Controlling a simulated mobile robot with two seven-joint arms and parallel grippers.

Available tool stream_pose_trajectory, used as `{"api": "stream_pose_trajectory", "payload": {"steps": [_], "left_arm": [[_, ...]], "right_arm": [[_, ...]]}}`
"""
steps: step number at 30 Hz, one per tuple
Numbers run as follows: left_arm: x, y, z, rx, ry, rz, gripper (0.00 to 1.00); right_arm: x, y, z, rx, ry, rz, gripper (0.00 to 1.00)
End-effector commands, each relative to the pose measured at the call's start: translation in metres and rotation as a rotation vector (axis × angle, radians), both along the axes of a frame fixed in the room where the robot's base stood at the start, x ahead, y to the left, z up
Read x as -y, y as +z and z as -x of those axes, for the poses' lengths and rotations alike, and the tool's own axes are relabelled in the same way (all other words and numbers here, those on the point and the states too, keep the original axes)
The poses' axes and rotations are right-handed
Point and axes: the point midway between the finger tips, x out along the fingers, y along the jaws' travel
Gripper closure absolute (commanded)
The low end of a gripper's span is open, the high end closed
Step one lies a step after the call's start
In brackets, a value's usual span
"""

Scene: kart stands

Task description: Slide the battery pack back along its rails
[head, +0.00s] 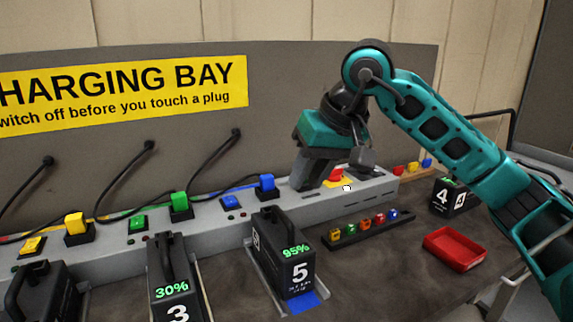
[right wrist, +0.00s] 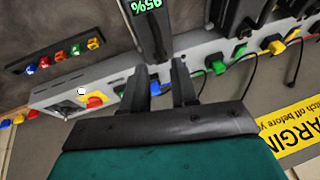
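Battery pack 5 (head: 285,258), black with a handle and a green 95% readout, stands between metal rails (head: 261,277) on the bench, a blue tab at its front. It shows at the top of the right wrist view (right wrist: 149,30). Pack 3 (head: 172,275), reading 30%, stands on rails to its left, and another black pack (head: 45,290) is at the far left. Pack 4 (head: 452,197) stands at the right. My right gripper (head: 312,184) is above the grey charging strip, behind pack 5; its fingers (right wrist: 168,82) are apart with no pack between them. My left gripper is out of view.
The charging strip (head: 225,215) carries a blue plug (head: 267,185), a green plug (head: 180,205), a yellow plug (head: 76,226) and a red button (head: 336,175). A red tray (head: 455,248) and a black rack of coloured pieces (head: 366,226) lie on the bench's right side.

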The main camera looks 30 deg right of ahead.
Motion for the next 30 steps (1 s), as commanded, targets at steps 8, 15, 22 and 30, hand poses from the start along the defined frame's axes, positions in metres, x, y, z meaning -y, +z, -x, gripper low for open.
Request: {"api": "stream_pose_trajectory", "payload": {"steps": [8,15,22,30], "left_arm": [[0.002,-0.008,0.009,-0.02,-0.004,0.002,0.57],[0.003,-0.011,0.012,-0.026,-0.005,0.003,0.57],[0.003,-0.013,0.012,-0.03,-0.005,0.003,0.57],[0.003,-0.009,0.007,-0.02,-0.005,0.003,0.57]], "right_arm": [[-0.001,-0.023,-0.009,-0.006,-0.002,0.012,0.72],[-0.009,-0.065,-0.027,-0.006,-0.002,0.009,0.72],[-0.015,-0.1,-0.042,-0.004,-0.001,0.008,0.72],[-0.018,-0.116,-0.05,-0.001,-0.001,0.009,0.72]]}}
